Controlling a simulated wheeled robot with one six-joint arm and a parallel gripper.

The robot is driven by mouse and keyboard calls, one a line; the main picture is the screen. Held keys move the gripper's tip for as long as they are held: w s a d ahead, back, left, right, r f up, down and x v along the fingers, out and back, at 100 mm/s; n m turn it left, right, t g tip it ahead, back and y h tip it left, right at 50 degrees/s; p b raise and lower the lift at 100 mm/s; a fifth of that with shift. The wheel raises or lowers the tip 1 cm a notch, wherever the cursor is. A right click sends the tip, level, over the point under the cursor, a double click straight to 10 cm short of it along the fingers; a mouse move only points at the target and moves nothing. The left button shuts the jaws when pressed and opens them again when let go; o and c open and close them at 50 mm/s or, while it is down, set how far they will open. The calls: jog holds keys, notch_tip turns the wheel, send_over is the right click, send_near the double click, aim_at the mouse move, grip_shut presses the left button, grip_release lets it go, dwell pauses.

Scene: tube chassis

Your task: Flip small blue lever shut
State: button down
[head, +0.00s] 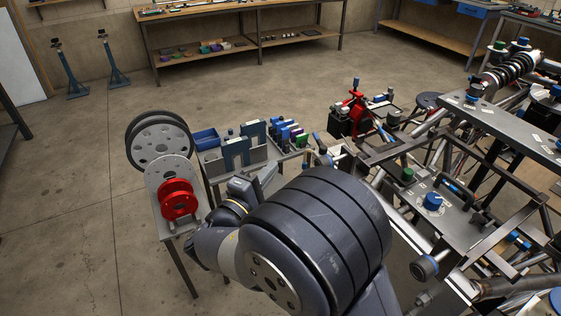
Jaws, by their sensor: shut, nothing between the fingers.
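A small blue handle (317,137) stands up at the near left end of the tube chassis (440,170), just beyond my arm's large dark joint. It looks like the small blue lever, but it is too small to be sure, and its base is partly hidden. My gripper (268,174) is shut and empty. It is to the left of and below the handle in the picture, apart from it, in front of the parts bench. My arm hides part of the chassis's near side.
A bench (230,160) with blue bins and coloured parts stands behind my gripper. A stand with red and grey discs (178,200) is on the left. A red jack (355,112) stands behind the chassis. A blue knob (433,201) is on the chassis plate. The left floor is clear.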

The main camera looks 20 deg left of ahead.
aim_at(319, 142)
jog(key=w+d+r+p, duration=0.1)
jog(key=w+d+p, duration=0.2)
jog(key=w, duration=0.7)
jog(key=shift+w+d+r, duration=0.2)
jog(key=shift+d+r, duration=0.05)
jog(key=shift+d, duration=0.7)
